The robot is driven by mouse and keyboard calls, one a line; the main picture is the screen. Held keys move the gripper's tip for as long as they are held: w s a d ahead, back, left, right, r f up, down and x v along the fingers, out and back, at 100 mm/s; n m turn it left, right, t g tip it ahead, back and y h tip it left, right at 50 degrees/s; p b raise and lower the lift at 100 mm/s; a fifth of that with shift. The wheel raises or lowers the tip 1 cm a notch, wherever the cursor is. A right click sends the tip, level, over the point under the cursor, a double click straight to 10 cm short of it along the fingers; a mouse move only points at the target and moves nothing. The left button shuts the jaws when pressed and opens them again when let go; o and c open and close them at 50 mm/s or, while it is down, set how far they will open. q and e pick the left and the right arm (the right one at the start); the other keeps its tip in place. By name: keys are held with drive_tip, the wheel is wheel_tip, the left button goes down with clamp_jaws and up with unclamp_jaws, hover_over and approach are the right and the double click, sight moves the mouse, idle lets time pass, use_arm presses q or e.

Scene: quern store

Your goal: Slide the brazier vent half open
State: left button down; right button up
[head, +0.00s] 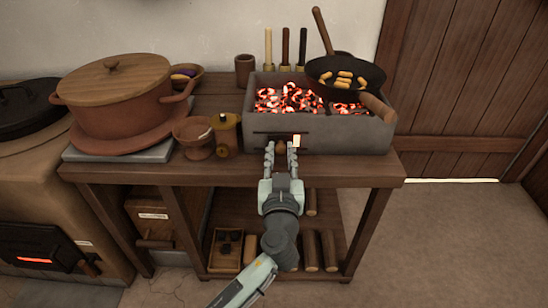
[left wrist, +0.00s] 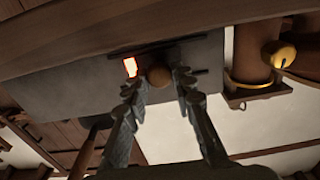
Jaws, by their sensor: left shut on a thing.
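The grey brazier (head: 345,135) stands on the wooden table, full of glowing coals. On its front is a sliding vent with a round brown knob (head: 281,149), which also shows in the left wrist view (left wrist: 158,76). A narrow glowing gap (head: 297,140) shows right of the knob; in the left wrist view the gap (left wrist: 130,67) is on the knob's left. The vent is partly open; the fingers hide some of the plate. My left gripper (head: 281,154) is shut on the knob, a finger on each side. My right gripper is in neither view.
A pan (head: 322,66) with food sits on the brazier, its wooden handle (head: 378,107) overhanging the front right. Left of the vent stand a yellow-brown lidded jar (head: 226,134), a clay bowl (head: 194,137) and a large lidded pot (head: 120,95). The floor right of the table is clear.

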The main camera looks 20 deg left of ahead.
use_arm(q)
drive_tip(key=c, duration=1.3)
unclamp_jaws()
drive_tip(key=v, duration=1.2)
drive_tip(key=shift+s, duration=0.15)
